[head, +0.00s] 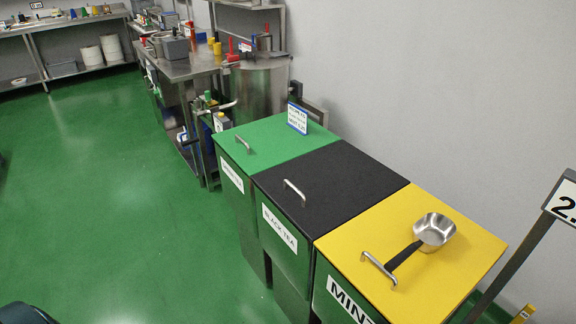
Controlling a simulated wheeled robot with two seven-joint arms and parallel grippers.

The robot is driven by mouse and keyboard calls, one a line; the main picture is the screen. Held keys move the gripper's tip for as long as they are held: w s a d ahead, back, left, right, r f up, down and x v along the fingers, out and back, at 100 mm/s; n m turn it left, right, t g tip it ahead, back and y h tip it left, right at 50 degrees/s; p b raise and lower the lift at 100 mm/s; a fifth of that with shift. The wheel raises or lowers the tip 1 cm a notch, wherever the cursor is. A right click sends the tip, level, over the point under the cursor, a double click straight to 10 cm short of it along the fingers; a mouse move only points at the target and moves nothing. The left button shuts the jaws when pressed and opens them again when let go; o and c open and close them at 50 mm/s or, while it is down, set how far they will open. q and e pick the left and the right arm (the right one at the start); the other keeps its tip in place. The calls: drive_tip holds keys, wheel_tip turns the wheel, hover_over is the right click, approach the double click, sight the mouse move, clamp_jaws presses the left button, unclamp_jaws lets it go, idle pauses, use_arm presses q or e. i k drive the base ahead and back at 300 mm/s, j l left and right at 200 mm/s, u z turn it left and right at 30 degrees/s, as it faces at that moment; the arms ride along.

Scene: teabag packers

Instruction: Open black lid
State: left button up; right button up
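The black lid (332,183) lies flat and closed on the middle bin of a row of three. Its metal handle (294,192) is on the front left part of the lid, and nothing rests on the lid. The bin front below it carries a white "BLACK TEA" label (279,229). What is inside the bin is hidden. Neither of my grippers shows in the head view.
A green lid (275,141) with a small sign (297,118) adjoins the black lid. A yellow lid (440,280) on the other side holds a metal scoop (434,230). A wall stands behind; green floor (130,190) is clear at left.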

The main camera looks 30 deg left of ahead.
sight(320, 190)
drive_tip(key=i+j+z, duration=0.1)
drive_tip(key=j, duration=0.55)
drive_tip(key=i+j+z, duration=0.15)
drive_tip(key=j, duration=0.5)
drive_tip(key=j+z, duration=0.1)
drive_tip(key=j, duration=0.6)
